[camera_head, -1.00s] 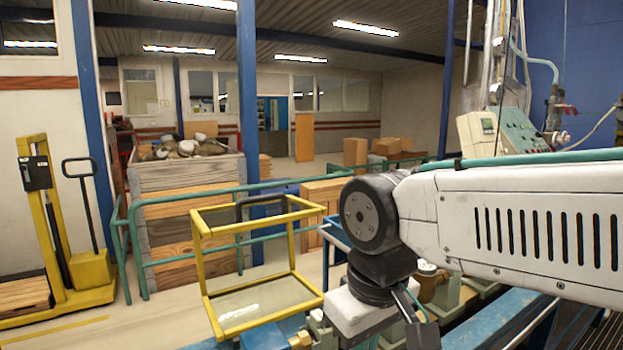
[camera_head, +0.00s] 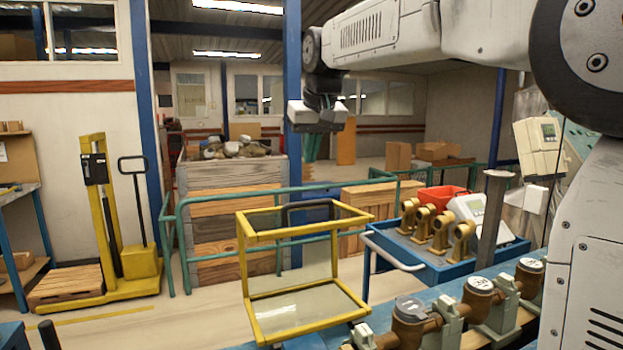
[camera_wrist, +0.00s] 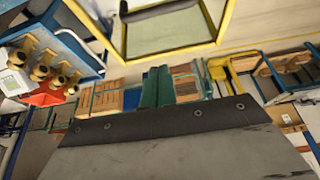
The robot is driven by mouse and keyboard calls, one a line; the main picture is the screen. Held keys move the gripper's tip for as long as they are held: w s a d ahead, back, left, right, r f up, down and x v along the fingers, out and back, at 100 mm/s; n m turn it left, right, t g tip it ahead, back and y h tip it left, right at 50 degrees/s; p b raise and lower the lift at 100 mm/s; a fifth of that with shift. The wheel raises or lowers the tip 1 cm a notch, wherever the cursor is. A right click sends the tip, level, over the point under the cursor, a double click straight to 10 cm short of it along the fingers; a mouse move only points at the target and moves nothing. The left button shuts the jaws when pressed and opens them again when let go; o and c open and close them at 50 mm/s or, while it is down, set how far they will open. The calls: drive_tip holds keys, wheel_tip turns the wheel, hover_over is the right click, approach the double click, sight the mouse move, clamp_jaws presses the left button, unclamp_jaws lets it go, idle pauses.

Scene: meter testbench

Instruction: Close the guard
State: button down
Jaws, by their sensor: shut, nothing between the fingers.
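The guard (camera_head: 298,308) is a yellow frame with clear panels, at the lower middle of the head view. It stands raised at the left end of the blue bench, with a black handle (camera_head: 312,206) along its top. In the wrist view the guard (camera_wrist: 168,34) shows at the top, partly cut off, with its dark handle at the picture's edge. My gripper (camera_head: 311,148) hangs high, above the guard in the head picture and apart from it. Its teal fingers are together and empty in the wrist view (camera_wrist: 158,88).
Brass meters (camera_head: 410,322) stand in a row on the blue bench, right of the guard. A blue trolley (camera_head: 405,262) with brass fittings and a red bin (camera_head: 440,198) is behind. Green railings (camera_head: 210,198) and a wooden crate (camera_head: 230,230) lie beyond. A yellow stacker (camera_head: 100,230) stands left.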

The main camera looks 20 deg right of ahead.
hover_over(311, 220)
drive_tip(key=w, duration=0.4)
wheel_tip(311, 220, down, 9)
drive_tip(key=shift+w+f, duration=0.1)
drive_tip(key=shift+w, duration=0.05)
drive_tip(key=s, duration=0.3)
drive_tip(key=shift+r, duration=0.2)
drive_tip(key=shift+s+f, duration=0.15)
drive_tip(key=shift+s, duration=0.4)
